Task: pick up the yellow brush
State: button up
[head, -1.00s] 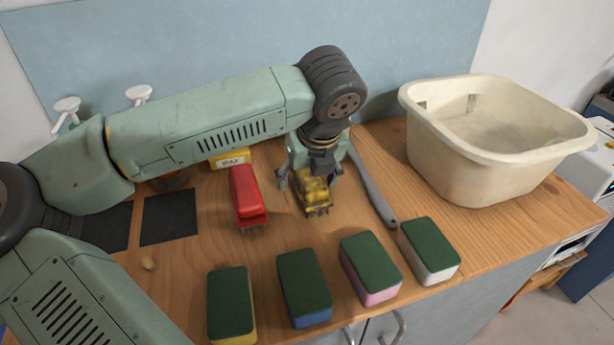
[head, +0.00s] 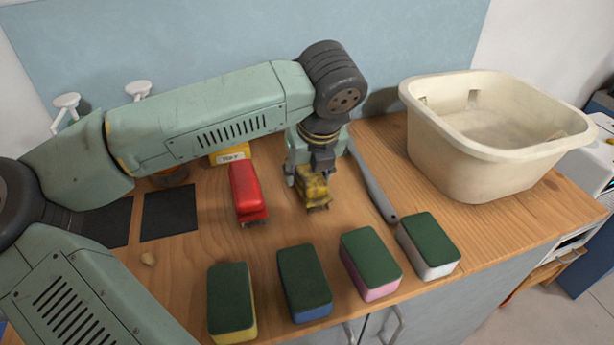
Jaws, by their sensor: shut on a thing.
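The yellow brush (head: 313,188) is in the head view, near the middle of the wooden counter, with its bristles facing down. My gripper (head: 310,180) reaches down over it from above and is shut on it. The fingers and the arm's wrist hide the back part of the brush. I cannot tell whether the bristles touch the counter or hang just above it.
A red brush (head: 246,190) lies close on the left. A grey handle (head: 373,185) lies close on the right. Several sponges (head: 303,280) line the front edge. A cream basin (head: 480,150) stands at the right. Dark mats (head: 169,215) lie at the left.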

aim_at(306, 166)
jog(key=shift+r, duration=0.1)
notch_tip(306, 166, up, 10)
jog(key=shift+f+b, duration=0.1)
jog(key=shift+b, duration=1.1)
jog(key=o, duration=0.7)
jog(key=shift+c, duration=0.2)
jog(key=c, duration=0.4)
jog(key=shift+a, duration=0.1)
jog(key=shift+c, duration=0.2)
